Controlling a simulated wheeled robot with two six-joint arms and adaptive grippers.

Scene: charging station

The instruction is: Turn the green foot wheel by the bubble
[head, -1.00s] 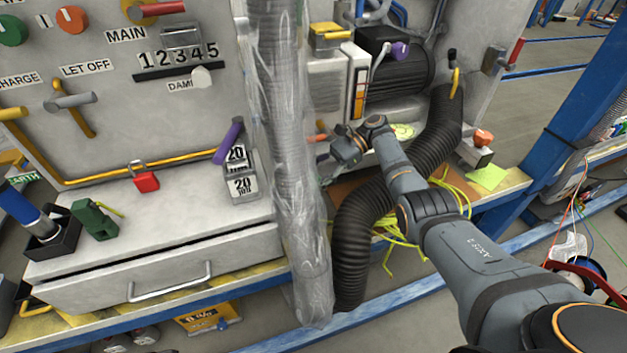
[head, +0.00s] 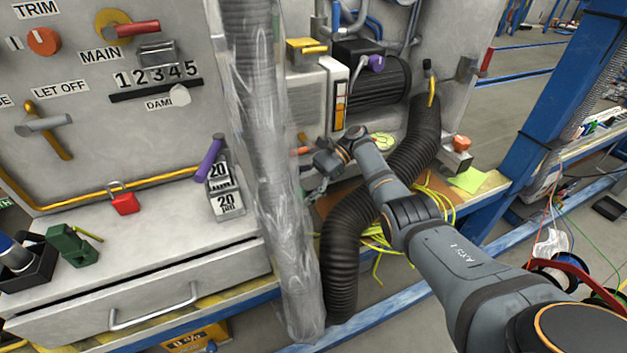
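A round yellow-green disc (head: 384,142), which looks like the bubble level, lies below the dark ribbed motor, just behind my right wrist. I cannot make out a green foot wheel; my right arm and the black hose cover part of that area. My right gripper (head: 318,178) is low in front of the grey cabinet, between the plastic-wrapped hose and the black hose, left of the disc. Its fingers are small, dark and partly hidden, so I cannot tell whether they are open. My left gripper is out of view.
A plastic-wrapped hose (head: 268,170) stands close left of my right gripper. A black corrugated hose (head: 340,265) curves beneath my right arm, beside loose yellow-green cables (head: 428,200). An orange knob (head: 461,143) and a yellow-green note (head: 468,180) are to the right. A drawer (head: 150,290) is lower left.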

